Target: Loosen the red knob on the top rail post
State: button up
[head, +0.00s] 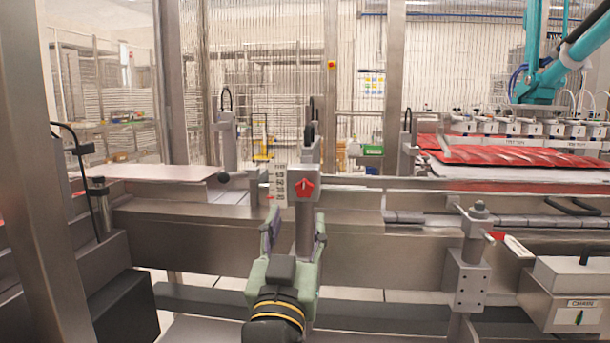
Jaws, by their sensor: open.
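The red knob (303,188) is a small star-shaped knob on the front of the grey top rail post (306,225), near the centre of the head view. A white scale plate (279,184) with dark marks stands just left of it. My gripper (292,222) is below the knob, pointing up and away from me. It is open, with its two green-grey fingers apart, one to each side of the post in the picture. The fingertips appear lower than the knob and apart from it. Whether they touch the post cannot be told.
A long steel rail (400,183) runs across behind the post. A clamp block (467,285) on a rod stands at right, beside a grey box (570,292). A steel column (80,170) stands at left. Red sheets (480,153) lie under the picker at the back right.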

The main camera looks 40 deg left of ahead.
aim_at(304, 191)
jog(key=x, duration=0.8)
grip_shut()
dwell(0.5)
